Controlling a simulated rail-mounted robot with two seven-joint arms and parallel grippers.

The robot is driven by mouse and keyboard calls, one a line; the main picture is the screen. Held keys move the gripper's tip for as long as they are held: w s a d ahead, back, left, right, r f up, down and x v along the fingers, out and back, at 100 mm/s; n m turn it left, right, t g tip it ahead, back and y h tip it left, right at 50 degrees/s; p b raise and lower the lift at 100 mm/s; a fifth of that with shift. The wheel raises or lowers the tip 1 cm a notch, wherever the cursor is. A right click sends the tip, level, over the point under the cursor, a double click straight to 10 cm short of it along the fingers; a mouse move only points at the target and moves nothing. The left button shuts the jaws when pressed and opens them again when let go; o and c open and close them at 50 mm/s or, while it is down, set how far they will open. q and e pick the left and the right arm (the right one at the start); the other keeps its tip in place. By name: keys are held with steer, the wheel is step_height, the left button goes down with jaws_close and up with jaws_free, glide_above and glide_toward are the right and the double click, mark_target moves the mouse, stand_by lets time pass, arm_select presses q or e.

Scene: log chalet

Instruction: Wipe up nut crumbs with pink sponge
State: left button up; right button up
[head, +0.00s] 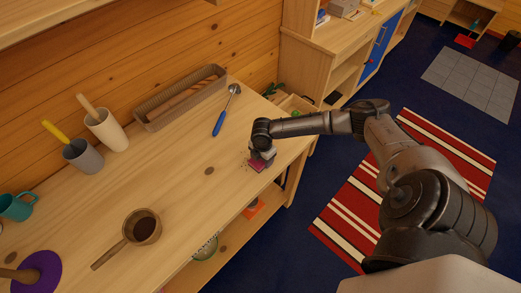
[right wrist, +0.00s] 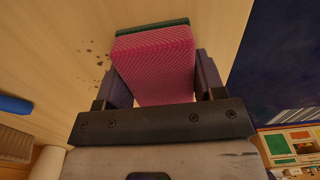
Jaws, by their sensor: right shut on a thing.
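The pink sponge (right wrist: 155,62) has a dark green layer on its far side. My right gripper (right wrist: 160,85) is shut on it, with one finger on each side. In the head view the sponge (head: 257,165) is at the right edge of the wooden table (head: 185,185), under my right gripper (head: 262,153). I cannot tell whether it touches the tabletop. Nut crumbs (right wrist: 100,64) show as small dark specks just left of the sponge in the wrist view. In the head view the crumbs (head: 244,160) are tiny and partly hidden near the gripper. My left gripper is not in view.
A blue-handled ladle (head: 220,122) lies behind the sponge, near a long basket (head: 180,97). A brown pan (head: 140,228), grey cup (head: 83,156), cream cup (head: 106,130) and teal mug (head: 17,206) stand further left. The table centre is mostly clear.

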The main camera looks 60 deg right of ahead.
steer(key=shift+s+a+r+p, duration=0.1)
steer(key=shift+s+r+p, duration=0.2)
steer(key=shift+r+p, duration=0.4)
steer(key=shift+r, duration=0.55)
steer(key=shift+w+r+p, duration=0.1)
steer(key=shift+r+p, duration=0.35)
steer(key=shift+r, duration=2.35)
